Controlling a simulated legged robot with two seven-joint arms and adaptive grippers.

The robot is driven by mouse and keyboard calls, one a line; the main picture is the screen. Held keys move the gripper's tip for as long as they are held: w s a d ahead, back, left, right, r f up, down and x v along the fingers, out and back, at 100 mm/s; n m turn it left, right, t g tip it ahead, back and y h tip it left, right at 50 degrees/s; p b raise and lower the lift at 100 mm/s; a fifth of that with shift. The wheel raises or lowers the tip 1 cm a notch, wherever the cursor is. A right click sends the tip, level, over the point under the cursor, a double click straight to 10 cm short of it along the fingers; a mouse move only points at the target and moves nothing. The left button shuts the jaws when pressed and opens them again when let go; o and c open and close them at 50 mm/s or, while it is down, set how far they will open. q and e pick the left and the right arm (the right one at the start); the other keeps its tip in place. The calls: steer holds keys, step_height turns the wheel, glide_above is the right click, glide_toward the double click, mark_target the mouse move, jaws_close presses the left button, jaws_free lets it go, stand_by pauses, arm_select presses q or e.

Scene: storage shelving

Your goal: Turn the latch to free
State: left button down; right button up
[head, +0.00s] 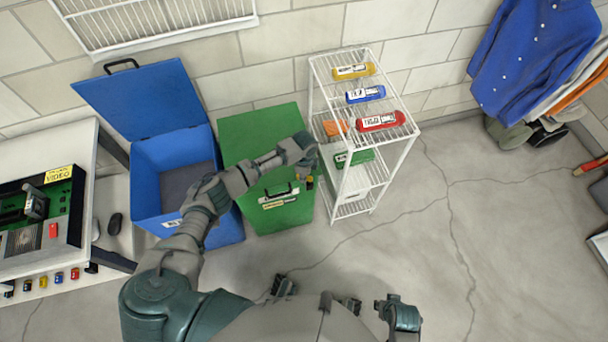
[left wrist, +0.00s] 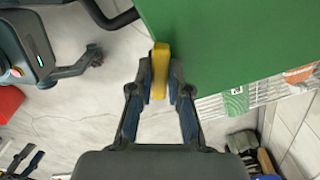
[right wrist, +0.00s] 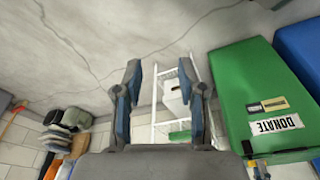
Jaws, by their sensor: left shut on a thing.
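A green box (head: 240,135) with a shut lid stands on the floor in the middle of the head view. A black handle (head: 281,192) is on its front part. In the left wrist view a yellow latch (left wrist: 160,68) stands at the edge of the green surface (left wrist: 230,40). My left gripper (left wrist: 160,88) is shut on the latch, a finger on either side. In the head view my left gripper (head: 308,180) is at the box's right front corner, and the latch is mostly hidden. My right gripper (right wrist: 160,80) is open and empty, away from the green box (right wrist: 240,75).
An open blue box (head: 165,160) stands left of the green box. A white wire rack (head: 375,175) with coloured bottles is close on the right of my left gripper. A desk (head: 60,140) with equipment is at far left.

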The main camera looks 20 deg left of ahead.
arm_select(q)
steer(key=n+p, duration=0.2)
steer(key=shift+s+d+r+n+p, duration=0.1)
steer(key=shift+d+r+n+p, duration=0.2)
steer(key=shift+r, duration=0.05)
steer(key=n+p, duration=0.2)
steer(key=shift+s+d+n, duration=0.15)
steer(key=shift+d+n, duration=0.05)
steer(key=shift+n, duration=0.1)
steer(key=shift+f+n, duration=0.1)
steer(key=shift+n, duration=0.2)
arm_select(e)
steer(key=s+f, duration=0.3)
steer(key=f, duration=1)
steer(key=shift+s+f, duration=0.2)
steer(key=shift+f, duration=0.15)
arm_select(q)
steer(key=c, duration=1.4)
jaws_free()
steer(key=shift+o, duration=1.4)
steer(key=shift+f, duration=0.1)
arm_select(e)
steer(key=shift+w+d, duration=0.1)
steer(key=shift+d, duration=0.1)
